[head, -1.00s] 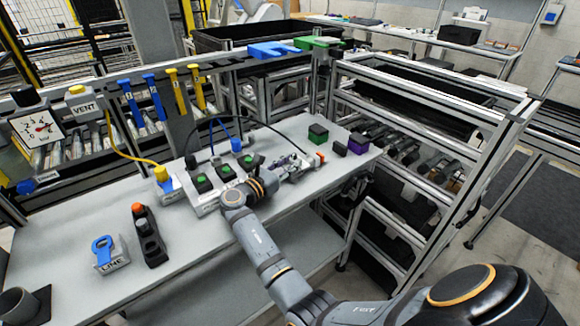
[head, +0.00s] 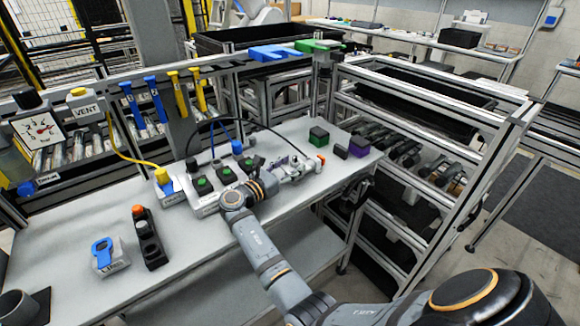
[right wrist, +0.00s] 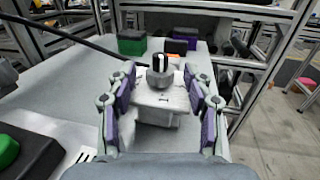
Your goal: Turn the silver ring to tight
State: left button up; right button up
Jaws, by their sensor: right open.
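The silver ring (right wrist: 160,79) is a grey faceted collar at the base of a black plug with a white stripe (right wrist: 160,62). It sits on a pale block (right wrist: 160,104) on the bench. My right gripper (right wrist: 160,88) is open. In the right wrist view its purple-padded fingers stand left and right of the block and ring, with gaps visible on both sides. In the head view the right gripper (head: 291,170) reaches over the bench's right part and hides most of the block and ring. My left gripper is not in view.
A row of black units with green buttons (head: 203,186) lies left of my right gripper. Green (head: 318,136) and purple (head: 358,145) boxes stand behind the block. A black cable (right wrist: 75,38) arches nearby.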

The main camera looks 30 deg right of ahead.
notch_tip(320, 180, up, 10)
dwell(0.3)
